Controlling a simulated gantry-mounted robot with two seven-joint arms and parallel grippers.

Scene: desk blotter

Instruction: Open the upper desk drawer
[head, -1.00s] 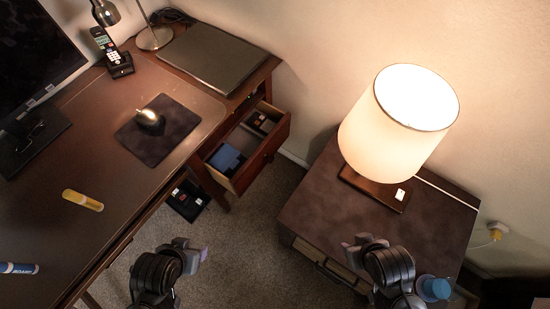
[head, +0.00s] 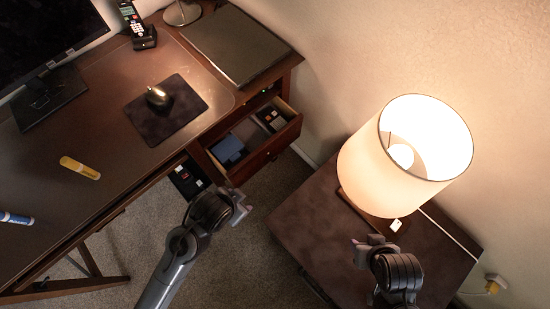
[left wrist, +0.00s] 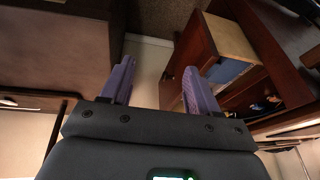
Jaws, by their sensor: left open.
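A wooden desk drawer (head: 265,153) at the desk's right end stands pulled out, with its inside showing. A blue item (head: 229,149) and small dark boxes (head: 271,118) lie in it. My left gripper (head: 242,203) is in front of and below the drawer in the head view, apart from it. In the left wrist view its two purple fingers (left wrist: 157,82) are spread with nothing between them, and the drawer front (left wrist: 197,52) shows beyond them. My right gripper (head: 362,250) is over the side table; its finger opening is unclear.
A lit lamp (head: 375,170) stands on the side table (head: 315,240) at the right. A dark compartment with items (head: 188,178) shows below the desk edge. The desk (head: 60,215) holds a mouse pad (head: 150,130) and markers. Carpet lies between the desk and side table.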

